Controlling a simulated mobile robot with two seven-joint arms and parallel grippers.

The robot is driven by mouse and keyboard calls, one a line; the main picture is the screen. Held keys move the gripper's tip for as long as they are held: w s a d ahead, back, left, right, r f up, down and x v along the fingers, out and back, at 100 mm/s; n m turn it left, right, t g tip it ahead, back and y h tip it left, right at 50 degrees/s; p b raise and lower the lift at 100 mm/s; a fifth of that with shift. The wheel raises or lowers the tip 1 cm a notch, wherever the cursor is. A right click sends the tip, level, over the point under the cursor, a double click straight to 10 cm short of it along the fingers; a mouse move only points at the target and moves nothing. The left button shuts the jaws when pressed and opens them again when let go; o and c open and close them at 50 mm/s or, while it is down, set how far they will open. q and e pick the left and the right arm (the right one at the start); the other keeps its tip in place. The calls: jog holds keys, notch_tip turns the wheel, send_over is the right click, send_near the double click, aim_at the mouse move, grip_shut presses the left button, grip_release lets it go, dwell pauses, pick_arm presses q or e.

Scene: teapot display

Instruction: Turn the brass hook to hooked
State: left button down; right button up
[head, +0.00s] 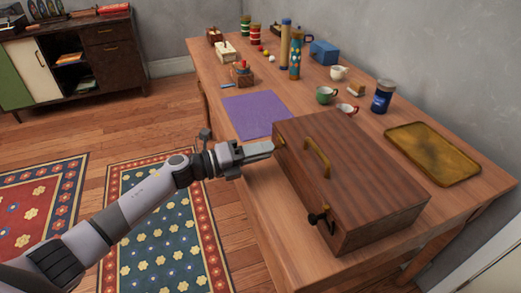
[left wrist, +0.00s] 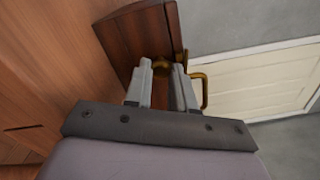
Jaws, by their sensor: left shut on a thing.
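A dark brown wooden case (head: 340,185) lies on the table with its lid down and a brass handle (head: 317,157) on top. The handle also shows in the left wrist view (left wrist: 204,92). My left gripper (head: 272,147) is at the case's left front corner, shut on a small brass part that looks like the brass hook (left wrist: 162,67). In the left wrist view the fingers (left wrist: 162,85) close about it at the case's edge and partly hide it, so I cannot tell whether it is hooked. A dark-knobbed fitting (head: 319,217) is on the case's front face. My right gripper is out of view.
A purple mat (head: 255,113) lies left of the case. A tarnished brass tray (head: 434,154), a blue jar (head: 382,97) and a green cup (head: 326,95) stand behind it. Several tins and flasks are farther back. The floor in front holds patterned rugs (head: 160,220).

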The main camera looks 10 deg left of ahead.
pick_arm(q)
jog(key=c, duration=1)
grip_release()
jog(key=shift+o, duration=0.2)
jog(key=v, duration=0.7)
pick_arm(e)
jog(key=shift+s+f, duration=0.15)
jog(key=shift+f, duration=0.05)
pick_arm(q)
jog(key=shift+s+a, duration=0.1)
jog(key=s+f+n+y+p, duration=0.3)
jog(key=s+n+y, duration=0.1)
jog(key=s+n, duration=0.4)
jog(key=s+a+f+n+y+p, duration=0.1)
jog(key=s+f+n+y+p, duration=0.2)
jog(key=s+n, duration=0.5)
jog(key=s+f+n+y+p, duration=0.3)
jog(key=s+n+y+p, duration=0.2)
jog(key=n, duration=1)
jog(key=s, duration=0.2)
jog(key=shift+s+a+f+n+y, duration=0.25)
jog(key=shift+s+a+n+y, duration=0.05)
jog(key=shift+s+a+y, duration=0.1)
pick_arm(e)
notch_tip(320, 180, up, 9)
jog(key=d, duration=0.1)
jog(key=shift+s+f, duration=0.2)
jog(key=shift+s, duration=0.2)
